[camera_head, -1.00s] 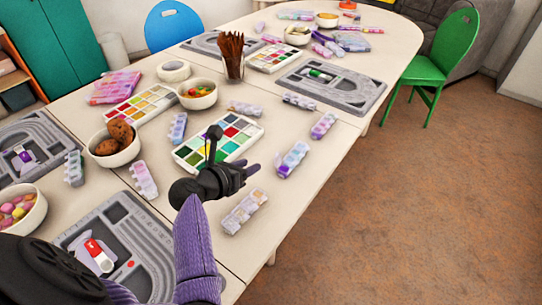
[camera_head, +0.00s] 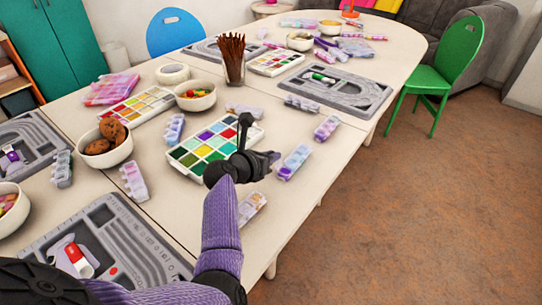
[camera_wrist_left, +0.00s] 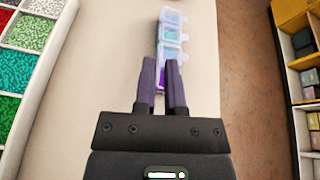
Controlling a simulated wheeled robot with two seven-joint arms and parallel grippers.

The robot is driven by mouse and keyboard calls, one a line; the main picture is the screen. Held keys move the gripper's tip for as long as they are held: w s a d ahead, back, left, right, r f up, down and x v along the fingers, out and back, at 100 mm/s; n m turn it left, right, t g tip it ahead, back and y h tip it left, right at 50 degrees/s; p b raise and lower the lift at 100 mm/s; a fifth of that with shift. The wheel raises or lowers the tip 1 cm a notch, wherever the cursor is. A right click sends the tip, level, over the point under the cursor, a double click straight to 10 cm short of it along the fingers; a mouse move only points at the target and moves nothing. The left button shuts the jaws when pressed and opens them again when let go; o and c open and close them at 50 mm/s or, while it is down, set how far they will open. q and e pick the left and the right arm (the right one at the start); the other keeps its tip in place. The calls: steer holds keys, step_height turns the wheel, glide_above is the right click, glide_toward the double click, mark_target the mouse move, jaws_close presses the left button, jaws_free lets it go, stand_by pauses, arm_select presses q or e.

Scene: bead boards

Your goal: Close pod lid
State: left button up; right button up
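A clear pod strip with purple and bluish compartments (camera_head: 293,162) lies on the table near its right edge. It also shows in the left wrist view (camera_wrist_left: 171,40), straight ahead of the fingers, with clear lid flaps sticking out on its right side. My left gripper (camera_head: 272,157) is just left of this strip in the head view. In the left wrist view its two dark fingers (camera_wrist_left: 161,75) stand slightly apart with nothing clearly held between them. The strip's near end is partly hidden by the fingers, and contact cannot be told. My right gripper is not in view.
A bead palette (camera_head: 212,145) lies left of the gripper. Other pod strips lie nearby, one (camera_head: 327,128) beyond and one (camera_head: 252,207) nearer. A bowl of cookies (camera_head: 105,146), a cup of brown sticks (camera_head: 232,62) and grey bead boards (camera_head: 340,92) stand around. Floor is beyond the right edge.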

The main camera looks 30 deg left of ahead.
arm_select(q)
jaws_close()
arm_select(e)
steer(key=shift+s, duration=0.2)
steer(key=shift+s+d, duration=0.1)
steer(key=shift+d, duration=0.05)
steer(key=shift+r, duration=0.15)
